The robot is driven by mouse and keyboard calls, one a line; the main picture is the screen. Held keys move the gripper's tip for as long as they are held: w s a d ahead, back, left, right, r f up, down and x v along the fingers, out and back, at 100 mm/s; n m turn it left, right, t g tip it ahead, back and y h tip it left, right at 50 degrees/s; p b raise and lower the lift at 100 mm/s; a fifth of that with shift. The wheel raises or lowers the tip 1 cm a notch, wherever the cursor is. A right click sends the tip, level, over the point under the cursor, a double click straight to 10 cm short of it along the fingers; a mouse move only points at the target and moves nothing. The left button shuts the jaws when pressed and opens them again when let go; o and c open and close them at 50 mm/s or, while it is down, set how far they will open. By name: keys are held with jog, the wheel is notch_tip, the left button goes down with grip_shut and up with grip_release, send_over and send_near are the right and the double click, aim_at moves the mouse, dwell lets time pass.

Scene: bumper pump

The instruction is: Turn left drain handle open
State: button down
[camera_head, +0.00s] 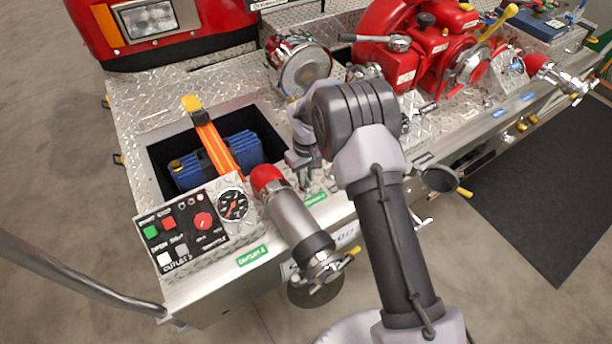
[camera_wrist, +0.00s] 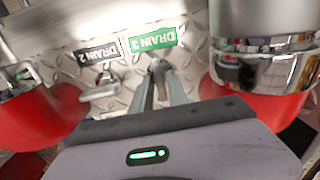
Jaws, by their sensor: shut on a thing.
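My gripper (camera_head: 307,172) reaches down to the metal deck of the bumper, just right of the red-banded outlet pipe (camera_head: 292,215). In the wrist view my gripper (camera_wrist: 160,78) has its two fingers close together on a small metal drain handle (camera_wrist: 158,67). The handle sits beside the green DRAIN 3 label (camera_wrist: 152,39), and the fingers hide most of it. A second chrome drain handle (camera_wrist: 99,93) stands free beside the black DRAIN 2 label (camera_wrist: 99,53). In the head view my gripper and arm hide the held handle.
A large red and chrome fitting (camera_wrist: 265,70) stands close to the gripper at right in the wrist view. A control panel (camera_head: 182,228) with buttons, a gauge (camera_head: 232,204) and an open bin with a blue hose (camera_head: 215,160) lie left. A red pump (camera_head: 425,50) stands behind.

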jog(key=c, duration=1.5)
grip_release()
notch_tip(320, 180, up, 18)
jog(key=p, duration=0.4)
jog(key=shift+f+p, duration=0.25)
jog(key=shift+p, duration=0.15)
